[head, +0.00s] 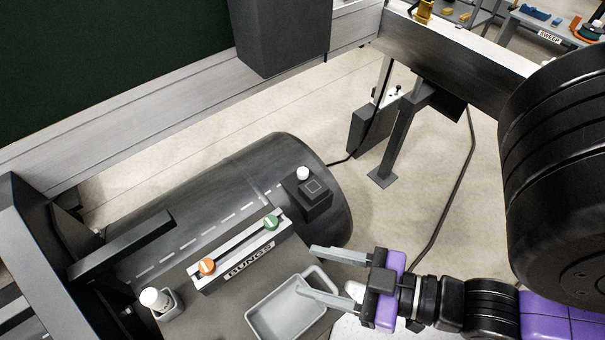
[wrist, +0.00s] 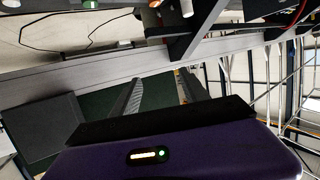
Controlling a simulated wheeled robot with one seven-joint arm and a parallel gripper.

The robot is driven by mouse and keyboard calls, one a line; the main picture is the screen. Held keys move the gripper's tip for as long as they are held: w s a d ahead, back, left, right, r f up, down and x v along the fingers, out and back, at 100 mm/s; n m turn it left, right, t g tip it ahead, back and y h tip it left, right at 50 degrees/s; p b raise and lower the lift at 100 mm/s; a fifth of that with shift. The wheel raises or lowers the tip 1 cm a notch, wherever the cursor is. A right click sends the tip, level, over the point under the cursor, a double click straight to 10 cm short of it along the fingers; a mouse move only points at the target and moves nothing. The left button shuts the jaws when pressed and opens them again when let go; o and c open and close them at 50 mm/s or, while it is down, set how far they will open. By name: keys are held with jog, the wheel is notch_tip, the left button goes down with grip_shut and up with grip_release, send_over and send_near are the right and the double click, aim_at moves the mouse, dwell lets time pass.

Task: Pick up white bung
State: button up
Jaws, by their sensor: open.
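Small white pieces show at that view's top edge, too cut off to identify surely.
The rack labelled BUNGS (head: 240,252) holds an orange bung (head: 207,266) and a green bung (head: 271,221). A grey tray (head: 262,328) lies below the fingers. A white-topped container (head: 155,298) stands in a small holder at lower left. A dark post (head: 400,140) stands behind the float.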

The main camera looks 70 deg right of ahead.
dwell(0.4)
jog(key=shift+o, duration=0.9)
jog(key=shift+d, duration=0.1)
